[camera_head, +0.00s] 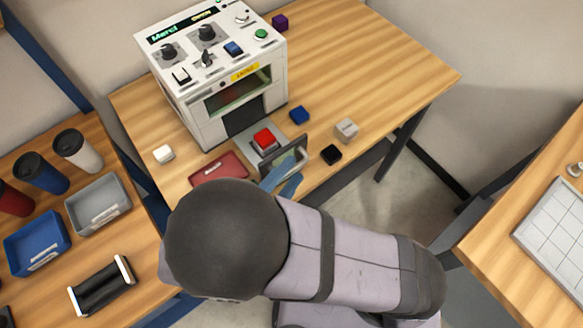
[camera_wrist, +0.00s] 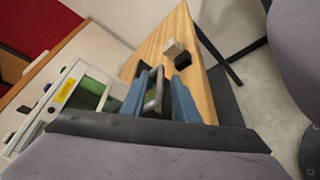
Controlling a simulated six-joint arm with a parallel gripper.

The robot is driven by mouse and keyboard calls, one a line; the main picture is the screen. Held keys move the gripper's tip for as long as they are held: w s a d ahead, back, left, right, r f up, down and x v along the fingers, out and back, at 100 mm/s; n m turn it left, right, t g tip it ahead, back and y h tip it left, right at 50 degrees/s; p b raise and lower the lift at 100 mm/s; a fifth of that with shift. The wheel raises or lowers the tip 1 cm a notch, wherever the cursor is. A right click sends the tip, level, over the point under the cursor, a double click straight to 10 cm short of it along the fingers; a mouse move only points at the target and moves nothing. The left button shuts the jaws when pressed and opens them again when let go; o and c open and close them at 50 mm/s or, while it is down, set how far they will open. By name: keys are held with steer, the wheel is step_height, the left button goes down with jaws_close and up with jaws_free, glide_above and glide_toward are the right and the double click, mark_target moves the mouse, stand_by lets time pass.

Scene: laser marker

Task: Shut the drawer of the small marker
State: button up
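The small marker (camera_head: 205,112) is a white box with knobs and a display, standing on the wooden table; part of it shows at the left of the wrist view (camera_wrist: 62,92). Its grey drawer (camera_head: 277,129) is pulled out at the front, with a red block (camera_head: 264,139) on it. The drawer's handle (camera_wrist: 154,92) is a grey loop at the drawer front. My gripper (camera_wrist: 160,84) has blue fingers standing apart, one on each side of the handle, with gaps visible. In the head view my arm hides part of the fingers.
A dark red tray (camera_head: 218,168) lies just left of the drawer. A blue block (camera_head: 299,115), a black block (camera_head: 331,154) and a light grey block (camera_head: 346,130) lie to its right. A white block (camera_head: 163,153) is left of the marker.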

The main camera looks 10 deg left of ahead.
steer(key=shift+w+d+f, duration=0.15)
steer(key=shift+w+d, duration=0.1)
steer(key=shift+w, duration=0.3)
jaws_close()
steer(key=w+a+b, duration=0.2)
steer(key=w+a, duration=0.8)
steer(key=shift+w+a, duration=0.4)
steer(key=shift+a, duration=0.05)
